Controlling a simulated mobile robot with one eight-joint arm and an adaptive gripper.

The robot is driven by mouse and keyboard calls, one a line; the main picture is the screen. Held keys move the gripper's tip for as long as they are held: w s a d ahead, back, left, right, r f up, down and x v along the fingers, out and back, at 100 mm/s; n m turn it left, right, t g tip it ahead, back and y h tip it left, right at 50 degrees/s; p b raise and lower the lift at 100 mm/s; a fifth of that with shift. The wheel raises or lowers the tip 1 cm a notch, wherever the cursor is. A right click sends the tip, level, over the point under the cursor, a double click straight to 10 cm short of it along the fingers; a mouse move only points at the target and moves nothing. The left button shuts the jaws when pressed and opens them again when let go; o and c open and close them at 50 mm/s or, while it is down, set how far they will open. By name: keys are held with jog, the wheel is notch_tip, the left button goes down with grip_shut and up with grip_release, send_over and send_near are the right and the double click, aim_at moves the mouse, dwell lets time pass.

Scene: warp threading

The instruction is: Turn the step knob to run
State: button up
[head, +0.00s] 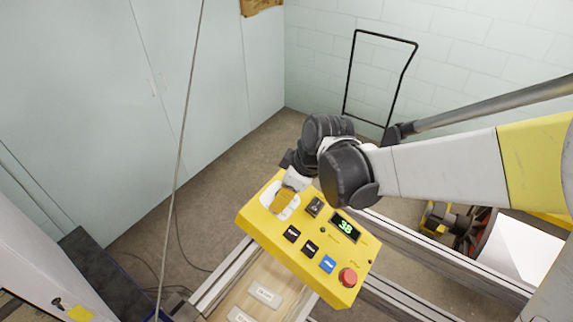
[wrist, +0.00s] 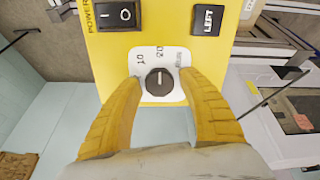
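The step knob (wrist: 160,83) is a round dark knob on a white dial plate (wrist: 158,58) in the wrist view. Its white mark points up in the picture, roughly toward the "20" label. A "10" label is to its left, and a label at right is too small to read surely. My gripper (wrist: 160,80) has yellow fingers on either side of the knob, with a visible gap at each side, so it is open around it. In the head view my gripper (head: 283,200) is over the upper left of the yellow control box (head: 262,225), hiding the knob.
The box also has a power rocker switch (wrist: 118,15), a LEFT button (wrist: 208,18), black buttons (head: 291,233), a blue button (head: 328,264), a red stop button (head: 348,277) and a display (head: 345,226) reading 38. Metal rails (head: 420,250) run beside the box.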

jog(key=c, duration=0.8)
jog(key=shift+m, duration=0.3)
jog(key=m+b, duration=0.2)
jog(key=m, duration=0.1)
jog(key=shift+f, duration=0.1)
jog(key=shift+m+b, duration=1.2)
jog(key=shift+m, duration=1.5)
jog(key=shift+d, duration=0.1)
jog(key=o, duration=1.2)
jog(key=shift+w, duration=0.1)
